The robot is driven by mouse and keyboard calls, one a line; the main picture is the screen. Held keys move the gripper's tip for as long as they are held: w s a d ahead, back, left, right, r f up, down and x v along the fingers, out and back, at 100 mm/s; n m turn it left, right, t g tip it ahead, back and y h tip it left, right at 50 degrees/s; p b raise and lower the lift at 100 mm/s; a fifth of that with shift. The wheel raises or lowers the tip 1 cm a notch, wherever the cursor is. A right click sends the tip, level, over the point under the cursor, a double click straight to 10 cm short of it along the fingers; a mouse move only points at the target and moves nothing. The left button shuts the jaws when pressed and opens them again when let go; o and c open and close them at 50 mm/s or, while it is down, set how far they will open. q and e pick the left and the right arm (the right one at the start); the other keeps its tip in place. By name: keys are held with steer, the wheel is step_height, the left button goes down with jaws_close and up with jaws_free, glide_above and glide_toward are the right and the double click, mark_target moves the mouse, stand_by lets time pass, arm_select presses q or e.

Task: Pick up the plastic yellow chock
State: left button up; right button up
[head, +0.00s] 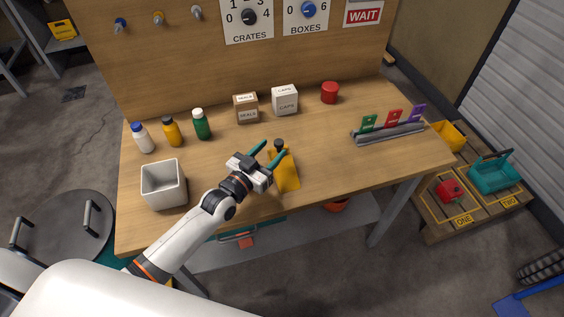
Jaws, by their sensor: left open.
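A yellow object (286,174) with a dark top end lies on the wooden workbench near its front middle. It is the likeliest match for the yellow chock, but its top part is partly hidden by my gripper, so I cannot tell its full shape. My left gripper (268,152) is open, with its two teal fingers apart, over the upper left side of this object. One finger overlaps the object in the picture; I cannot tell whether they touch. My right gripper is not in view.
On the workbench (340,170) stand a grey square bin (164,185), several bottles, a brown box (246,109), a white box (285,100), a red can (329,92) and a card rack (388,134).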

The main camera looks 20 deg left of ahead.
mark_target(276, 146)
arm_select(q)
steer(key=x, duration=0.4)
steer(key=shift+w+d, duration=0.1)
jaws_close()
